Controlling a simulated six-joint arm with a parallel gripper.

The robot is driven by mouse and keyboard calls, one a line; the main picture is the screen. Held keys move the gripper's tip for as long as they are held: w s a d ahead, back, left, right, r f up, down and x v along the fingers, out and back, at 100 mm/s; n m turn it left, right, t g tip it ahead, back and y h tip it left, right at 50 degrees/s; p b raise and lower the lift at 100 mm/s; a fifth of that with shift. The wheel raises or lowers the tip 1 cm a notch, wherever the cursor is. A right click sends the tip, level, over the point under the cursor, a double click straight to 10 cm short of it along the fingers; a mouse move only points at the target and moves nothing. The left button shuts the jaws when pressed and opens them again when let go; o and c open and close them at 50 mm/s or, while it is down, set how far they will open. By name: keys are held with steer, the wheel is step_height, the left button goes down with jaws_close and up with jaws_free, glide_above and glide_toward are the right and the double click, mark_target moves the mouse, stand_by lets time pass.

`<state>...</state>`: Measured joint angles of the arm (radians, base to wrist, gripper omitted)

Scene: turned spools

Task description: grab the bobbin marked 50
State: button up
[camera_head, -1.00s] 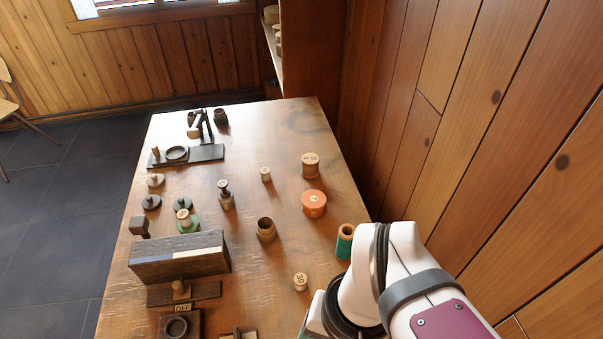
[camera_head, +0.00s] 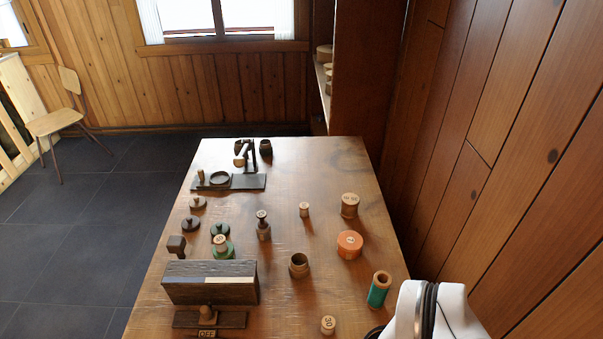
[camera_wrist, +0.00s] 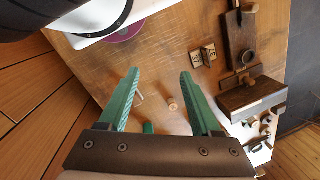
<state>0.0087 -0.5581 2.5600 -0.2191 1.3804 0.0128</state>
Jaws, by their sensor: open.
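Several spools stand on the wooden table. A small pale bobbin (camera_head: 328,325) near the front has a number on top that looks like 30. A larger wooden spool (camera_head: 349,205) at the right edge has small dark marks on top that I cannot read for certain. A dark-bodied bobbin (camera_head: 263,226) and a green-based one (camera_head: 221,246) carry pale marked tops, also too small to read. I cannot tell which is marked 50. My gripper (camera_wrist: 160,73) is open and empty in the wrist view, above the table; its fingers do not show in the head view.
An orange spool (camera_head: 349,245) and a teal spool (camera_head: 379,289) stand on the right, near the wood wall. A brown cup (camera_head: 299,266) is in the middle. A long dark block (camera_head: 210,283) stands front left. A dark stand (camera_head: 240,182) is at the back. Bare tabletop lies between.

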steer(key=shift+o, duration=0.3)
steer(key=shift+o, duration=0.4)
steer(key=m+t, duration=1.4)
steer(key=m, duration=1.4)
glide_toward(305, 208)
steer(key=shift+g+y, duration=0.3)
steer(key=x, duration=0.9)
steer(key=shift+d+r, duration=0.2)
steer(key=shift+d, duration=0.05)
jaws_close()
